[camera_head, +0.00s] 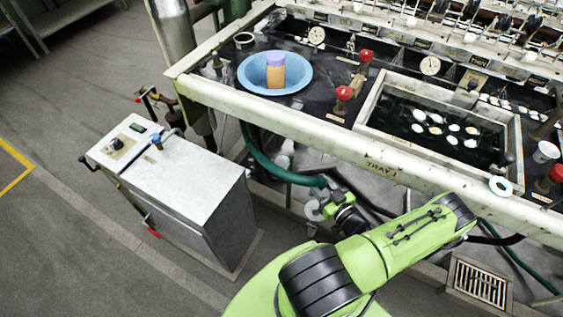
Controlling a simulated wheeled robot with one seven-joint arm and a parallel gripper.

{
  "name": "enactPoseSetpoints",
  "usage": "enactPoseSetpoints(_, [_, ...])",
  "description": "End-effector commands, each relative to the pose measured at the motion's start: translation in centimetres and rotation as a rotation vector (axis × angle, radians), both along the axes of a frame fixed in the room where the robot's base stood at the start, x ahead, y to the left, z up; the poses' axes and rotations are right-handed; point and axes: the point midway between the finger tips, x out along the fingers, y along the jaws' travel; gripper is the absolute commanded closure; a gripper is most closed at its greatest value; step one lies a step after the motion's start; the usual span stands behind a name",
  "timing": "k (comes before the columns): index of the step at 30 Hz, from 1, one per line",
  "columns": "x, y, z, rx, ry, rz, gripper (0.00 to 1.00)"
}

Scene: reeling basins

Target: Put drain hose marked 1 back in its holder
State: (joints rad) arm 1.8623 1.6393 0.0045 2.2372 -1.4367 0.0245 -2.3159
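A green hose (268,165) hangs from under the left part of the basin bench and curves right toward my wrist. Its right end meets the area of my gripper (322,190), under the bench's front edge. The fingers are too small and too covered to show whether they are on the hose. No number 1 is readable on the hose. I cannot make out a holder for certain. A pale round piece (314,210) shows beside my wrist; I cannot tell what it is. A second dark green hose (520,262) runs along the floor at the right.
The bench's pale front rail (290,124) passes above my wrist. A grey metal cabinet (185,185) stands at the left. A blue bowl (248,78) with an orange container (275,74) sits on the bench. A floor grate (480,284) lies lower right. Open floor is at the left.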

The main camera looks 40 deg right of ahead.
Motion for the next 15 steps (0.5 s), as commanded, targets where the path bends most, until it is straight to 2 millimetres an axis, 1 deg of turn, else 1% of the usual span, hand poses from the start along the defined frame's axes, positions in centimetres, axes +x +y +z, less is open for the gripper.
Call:
enactPoseSetpoints(1, [1.1,-0.1,-1.7,-0.013,-0.077,0.000,0.95])
enactPoseSetpoints(2, [2.1,-0.3,-1.1,-0.016,-0.065,0.007,0.95])
enactPoseSetpoints(4, [4.1,-0.6,-0.7,-0.014,-0.061,0.007,0.95])
enactPoseSetpoints(9, [9.0,-1.5,-0.6,-0.016,-0.058,0.009,0.95])
enactPoseSetpoints(15, [13.8,-2.4,-0.6,-0.017,-0.056,0.007,0.95])
